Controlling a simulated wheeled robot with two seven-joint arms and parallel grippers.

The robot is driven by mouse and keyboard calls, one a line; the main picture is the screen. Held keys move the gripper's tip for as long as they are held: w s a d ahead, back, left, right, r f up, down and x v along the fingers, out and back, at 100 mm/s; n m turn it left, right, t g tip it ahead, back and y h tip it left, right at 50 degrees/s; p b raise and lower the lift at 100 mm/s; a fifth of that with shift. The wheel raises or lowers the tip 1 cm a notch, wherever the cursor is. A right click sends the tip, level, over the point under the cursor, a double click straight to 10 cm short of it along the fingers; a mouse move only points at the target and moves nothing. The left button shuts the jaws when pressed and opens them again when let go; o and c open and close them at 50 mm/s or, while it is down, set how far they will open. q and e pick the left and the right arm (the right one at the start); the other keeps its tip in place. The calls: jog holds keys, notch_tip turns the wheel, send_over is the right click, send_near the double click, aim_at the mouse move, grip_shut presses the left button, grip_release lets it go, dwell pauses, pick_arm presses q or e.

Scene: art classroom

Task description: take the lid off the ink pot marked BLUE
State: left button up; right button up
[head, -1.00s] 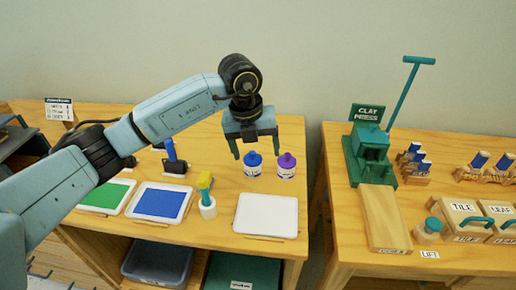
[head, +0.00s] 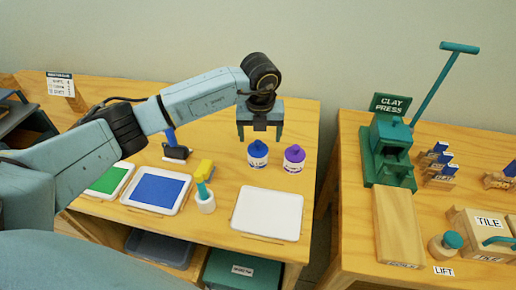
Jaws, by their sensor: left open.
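The ink pot with the blue lid (head: 258,155) stands upright on the left table; its label is too small to read. Its blue lid (head: 257,147) is on it. A second ink pot with a purple lid (head: 294,158) stands just to its right. My left gripper (head: 260,136) is open and points down, with its fingers above and behind the blue lid in the picture. Nothing is between the fingers, and I cannot tell the exact gap to the lid. My right gripper is not in view.
A white tray (head: 267,233) lies in front of the pots. A blue ink pad (head: 157,191), a green pad (head: 106,181) and a holder with a yellow-topped tool (head: 205,201) are to the left. The clay press (head: 388,150) stands on the separate right table.

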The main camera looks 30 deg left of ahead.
aim_at(258, 142)
pick_arm(q)
jog(key=f, duration=0.3)
jog(key=a+f, duration=0.1)
jog(key=shift+w+f, duration=0.2)
jog(key=shift+w, duration=0.05)
jog(key=shift+c, duration=0.4)
jog(key=c, duration=1)
